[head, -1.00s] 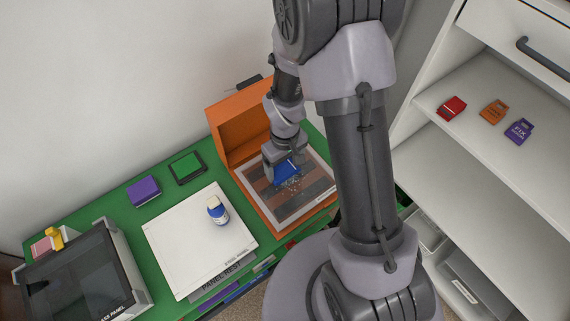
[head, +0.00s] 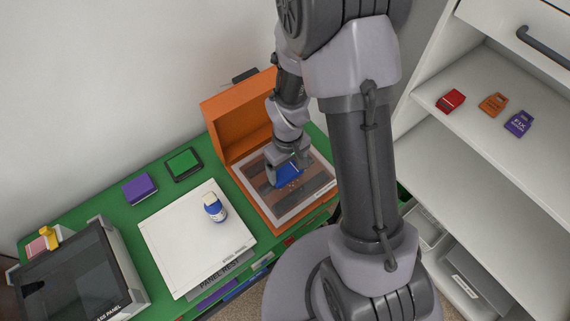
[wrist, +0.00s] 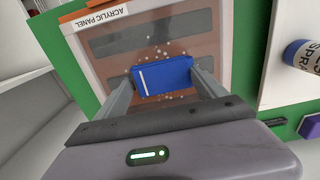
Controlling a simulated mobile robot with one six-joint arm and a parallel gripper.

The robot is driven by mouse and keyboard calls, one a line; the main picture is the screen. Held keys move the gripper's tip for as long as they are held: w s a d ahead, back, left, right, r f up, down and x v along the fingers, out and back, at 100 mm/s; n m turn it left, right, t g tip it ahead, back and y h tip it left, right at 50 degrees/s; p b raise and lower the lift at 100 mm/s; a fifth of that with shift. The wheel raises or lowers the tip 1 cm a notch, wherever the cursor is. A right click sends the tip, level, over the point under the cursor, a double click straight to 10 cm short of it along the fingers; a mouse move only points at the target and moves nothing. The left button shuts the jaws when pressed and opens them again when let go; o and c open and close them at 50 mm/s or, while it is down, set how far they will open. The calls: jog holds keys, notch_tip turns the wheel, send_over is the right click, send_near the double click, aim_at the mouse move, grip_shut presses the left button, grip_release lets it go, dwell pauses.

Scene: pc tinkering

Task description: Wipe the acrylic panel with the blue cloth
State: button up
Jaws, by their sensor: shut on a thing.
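My gripper (head: 287,168) is shut on the blue cloth (wrist: 163,77), a folded blue block with a white stripe. In the head view the blue cloth (head: 289,173) is low over the acrylic panel (head: 311,184). The acrylic panel (wrist: 118,66), white-framed and see-through with dark bands beneath, carries a label at its edge in the wrist view. Whitish specks show on it around the cloth. I cannot tell for sure whether the cloth touches the panel. Part of the panel is hidden by my gripper and the cloth.
The panel lies in an orange case (head: 237,118) with its lid raised behind. A white panel rest (head: 192,254) with a blue-and-white spray bottle (head: 214,208) stands left. A purple block (head: 140,189), a green pad (head: 184,163) and a glass-panel case (head: 75,280) are further left. Shelves stand right.

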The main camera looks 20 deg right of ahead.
jog(key=shift+w+a+f, duration=0.1)
jog(key=shift+w+a, duration=0.05)
jog(key=shift+w, duration=0.35)
jog(key=shift+w+a+f, duration=0.1)
jog(key=shift+w+a, duration=0.05)
jog(key=shift+w, duration=0.3)
jog(key=shift+s+d+r, duration=0.1)
jog(key=shift+s+d, duration=0.1)
jog(key=shift+s, duration=0.35)
jog(key=shift+s+d, duration=0.15)
jog(key=shift+s, duration=0.4)
jog(key=shift+w+a+r, duration=0.1)
jog(key=shift+w+a, duration=0.1)
jog(key=shift+w, duration=0.4)
jog(key=shift+w+a, duration=0.2)
jog(key=shift+w, duration=0.35)
jog(key=shift+r+p, duration=0.75)
jog(key=shift+r, duration=0.25)
jog(key=shift+f, duration=0.1)
